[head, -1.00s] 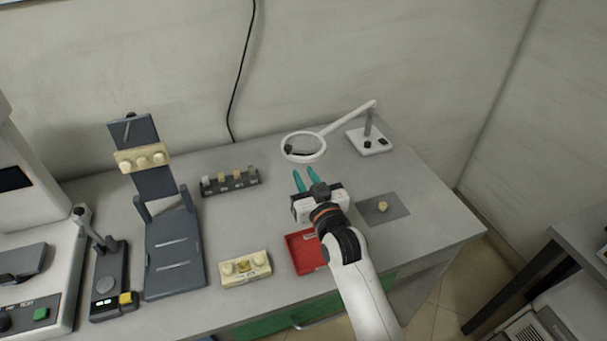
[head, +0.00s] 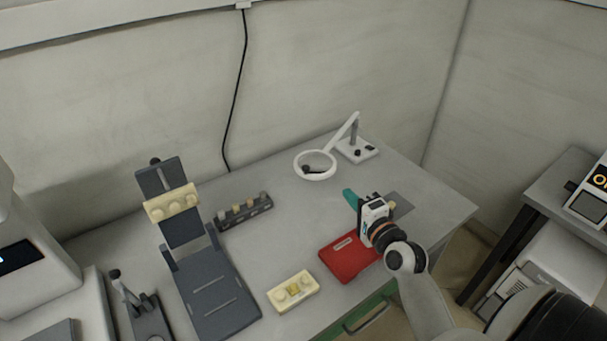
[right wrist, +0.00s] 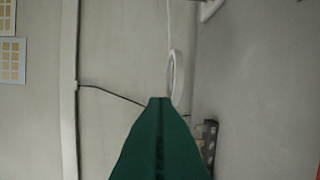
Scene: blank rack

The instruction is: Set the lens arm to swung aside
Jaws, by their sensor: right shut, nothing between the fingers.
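The lens arm is white, with a ring lens (head: 314,166) at its end, and reaches left and forward from its post on a white base (head: 357,150) at the back right of the bench. In the right wrist view the ring (right wrist: 174,76) shows nearly edge-on just beyond my fingertips, with its thin arm running to the top. My right gripper (head: 350,196) is shut and empty, with green fingers, in front and to the right of the ring. The shut fingers (right wrist: 160,100) also fill the lower middle of the right wrist view. My left gripper is not in view.
A dark stand (head: 211,290) with a cream block (head: 172,204), a small rack (head: 243,213), a second cream block (head: 293,292) and a red tray (head: 347,262) stand left of or below my right gripper. The bench between the small rack and the ring is clear.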

